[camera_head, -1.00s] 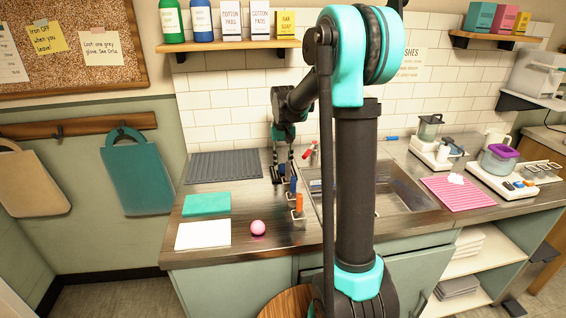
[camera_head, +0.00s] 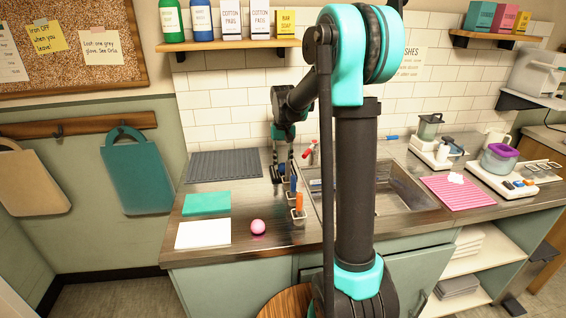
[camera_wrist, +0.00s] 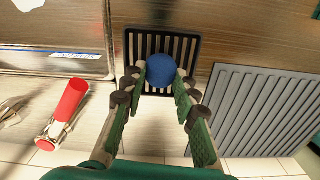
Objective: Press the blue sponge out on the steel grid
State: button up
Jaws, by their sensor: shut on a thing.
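The blue sponge (camera_wrist: 160,68) is round and sits between the fingertips of my gripper (camera_wrist: 160,82) in the wrist view. My gripper is shut on it, with one finger on each side. The dark steel grid (camera_wrist: 188,45), a square frame with slots, lies on the counter right behind the sponge in that view. I cannot tell whether the sponge touches the grid. In the head view my gripper (camera_head: 281,164) points down at the back of the counter, left of the sink. The sponge and grid are mostly hidden there.
A grey ribbed mat (camera_wrist: 262,110) lies beside the grid. Brushes in holders (camera_head: 298,212), a pink ball (camera_head: 258,227), a teal cloth (camera_head: 206,204) and a white cloth (camera_head: 203,235) are nearer the front.

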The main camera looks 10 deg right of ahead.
aim_at(283, 164)
jog(key=shift+r, duration=3.45)
jog(key=shift+r, duration=0.1)
